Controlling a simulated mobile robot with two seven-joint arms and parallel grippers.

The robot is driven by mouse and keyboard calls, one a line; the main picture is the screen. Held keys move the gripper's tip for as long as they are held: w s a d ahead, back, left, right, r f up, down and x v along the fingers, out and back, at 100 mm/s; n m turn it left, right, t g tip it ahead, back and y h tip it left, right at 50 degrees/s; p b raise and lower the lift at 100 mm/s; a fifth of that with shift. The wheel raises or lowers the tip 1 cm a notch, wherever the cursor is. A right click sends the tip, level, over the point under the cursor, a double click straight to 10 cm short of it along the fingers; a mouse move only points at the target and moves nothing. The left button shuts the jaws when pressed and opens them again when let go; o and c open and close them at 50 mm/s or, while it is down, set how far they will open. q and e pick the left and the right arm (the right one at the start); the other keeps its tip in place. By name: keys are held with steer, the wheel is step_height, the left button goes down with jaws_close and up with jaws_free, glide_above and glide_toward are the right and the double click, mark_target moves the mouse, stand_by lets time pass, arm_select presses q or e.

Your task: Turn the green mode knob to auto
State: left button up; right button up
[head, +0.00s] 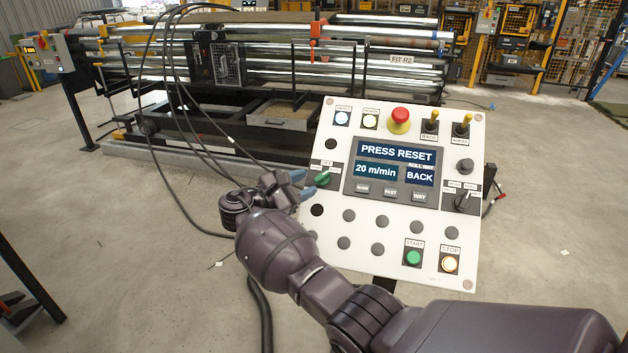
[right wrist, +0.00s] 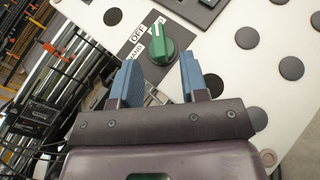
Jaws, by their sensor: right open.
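The green mode knob (head: 322,179) sits at the left edge of the white control panel (head: 345,255), left of the screen. In the right wrist view the knob (right wrist: 160,45) shows just beyond and between the fingertips, on a dark plate with a readable OFF label (right wrist: 138,33). The right wrist view shows the open gripper (right wrist: 157,72) with nothing clamped; contact with the knob cannot be told. My left gripper is not in view.
The screen (head: 394,173) reads PRESS RESET, 20 m/min and BACK. A roller machine (head: 270,65) and loose black cables (head: 180,100) stand behind.

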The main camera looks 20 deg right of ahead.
steer(key=v, duration=0.7)
steer(key=shift+r, duration=0.1)
